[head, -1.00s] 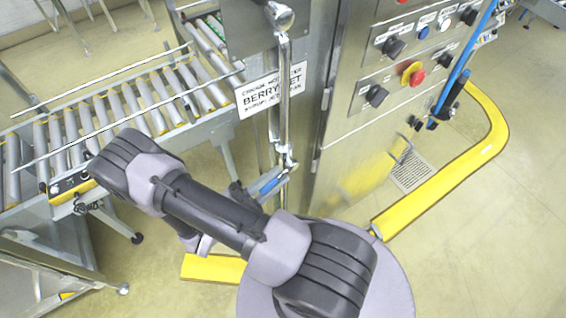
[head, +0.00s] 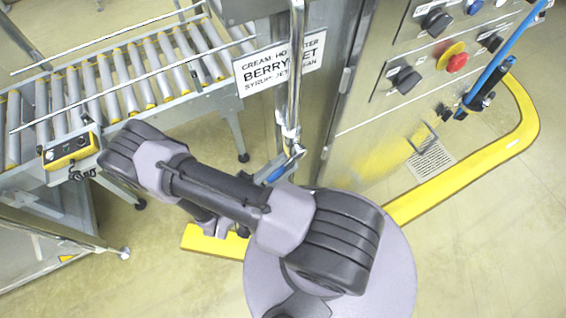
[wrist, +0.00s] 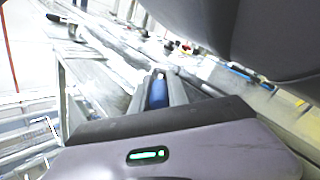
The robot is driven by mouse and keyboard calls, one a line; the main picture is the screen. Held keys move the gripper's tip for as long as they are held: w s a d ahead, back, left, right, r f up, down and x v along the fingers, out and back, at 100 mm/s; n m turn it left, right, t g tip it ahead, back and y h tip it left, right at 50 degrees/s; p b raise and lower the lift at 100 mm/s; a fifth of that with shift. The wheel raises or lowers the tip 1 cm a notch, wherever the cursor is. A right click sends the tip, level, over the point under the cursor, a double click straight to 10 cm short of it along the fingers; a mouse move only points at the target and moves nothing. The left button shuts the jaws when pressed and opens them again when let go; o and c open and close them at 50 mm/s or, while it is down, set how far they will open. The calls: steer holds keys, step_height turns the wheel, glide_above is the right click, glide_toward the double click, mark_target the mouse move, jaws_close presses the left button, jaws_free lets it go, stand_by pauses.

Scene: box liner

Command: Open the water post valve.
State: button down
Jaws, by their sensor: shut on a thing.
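The water post is a shiny vertical pipe (head: 296,75) beside the steel cabinet. Its valve has a blue lever handle (head: 274,173) low on the pipe, partly hidden behind my arm in the head view. In the wrist view the blue handle (wrist: 157,91) sits between the two grey fingers of my gripper (wrist: 157,86). My gripper is shut on this handle. The head view mostly hides the fingers behind my arm.
A steel control cabinet (head: 350,150) with knobs and a red stop button (head: 457,62) stands to the right. A roller conveyor (head: 110,85) is at left. A yellow floor barrier (head: 465,170) curves around the cabinet. A blue wand (head: 510,45) hangs at right.

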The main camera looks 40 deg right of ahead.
steer(key=c, duration=1.3)
jaws_free()
steer(key=shift+a, duration=0.1)
steer(key=b+v, duration=0.5)
steer(key=v, duration=0.2)
steer(key=shift+f, duration=0.15)
